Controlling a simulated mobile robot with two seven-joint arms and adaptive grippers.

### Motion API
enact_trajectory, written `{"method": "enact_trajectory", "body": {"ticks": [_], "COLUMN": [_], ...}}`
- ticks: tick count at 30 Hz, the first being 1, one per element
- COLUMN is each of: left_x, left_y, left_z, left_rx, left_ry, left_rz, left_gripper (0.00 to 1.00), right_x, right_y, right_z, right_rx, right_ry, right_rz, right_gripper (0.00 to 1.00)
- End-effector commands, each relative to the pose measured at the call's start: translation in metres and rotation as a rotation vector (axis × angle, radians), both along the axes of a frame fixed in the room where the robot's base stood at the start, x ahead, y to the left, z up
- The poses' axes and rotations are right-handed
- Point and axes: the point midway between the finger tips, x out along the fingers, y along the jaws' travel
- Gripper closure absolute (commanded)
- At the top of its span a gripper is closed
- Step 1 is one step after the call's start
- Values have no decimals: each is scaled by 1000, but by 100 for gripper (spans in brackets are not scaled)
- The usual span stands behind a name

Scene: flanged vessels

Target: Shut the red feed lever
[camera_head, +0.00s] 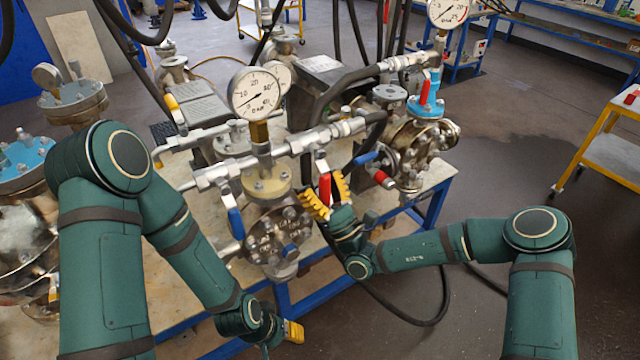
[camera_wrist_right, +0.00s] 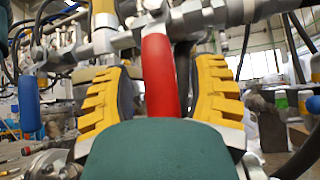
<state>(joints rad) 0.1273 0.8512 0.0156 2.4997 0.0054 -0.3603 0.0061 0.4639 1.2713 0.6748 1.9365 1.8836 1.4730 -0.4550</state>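The red feed lever (camera_head: 325,188) hangs down from a valve on the horizontal pipe of the front vessel (camera_head: 277,232), across the pipe's line. My right gripper (camera_head: 328,194) is open, with its yellow ribbed fingers on either side of the lever. In the right wrist view the red lever (camera_wrist_right: 160,75) stands between the two fingers, with a visible gap to each. The palm hides its lower end. My left gripper (camera_head: 292,331) is low at the front, away from the lever; its finger spread is hard to make out.
A blue lever (camera_head: 236,222) hangs left of the red one, and another blue handle (camera_head: 366,158) is to the right. A pressure gauge (camera_head: 254,92) rises above the pipe. A second vessel with another red lever (camera_head: 426,90) stands at right.

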Motion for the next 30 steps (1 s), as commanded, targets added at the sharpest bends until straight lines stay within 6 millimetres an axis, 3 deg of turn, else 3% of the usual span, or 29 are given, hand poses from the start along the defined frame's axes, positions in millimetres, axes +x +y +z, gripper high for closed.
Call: {"method": "enact_trajectory", "body": {"ticks": [8, 21, 30], "left_x": [0, 0, 0], "left_y": [0, 0, 0], "left_z": [0, 0, 0], "left_rx": [0, 0, 0], "left_ry": [0, 0, 0], "left_rz": [0, 0, 0], "left_gripper": [53, 53, 53], "right_x": [-5, -46, -58], "right_y": [-7, -49, -62], "right_z": [-9, -68, -85], "right_rx": [0, 1, 0], "right_ry": [2, 2, 1], "right_rz": [-3, -2, -1], "right_gripper": [43, 43, 43]}}
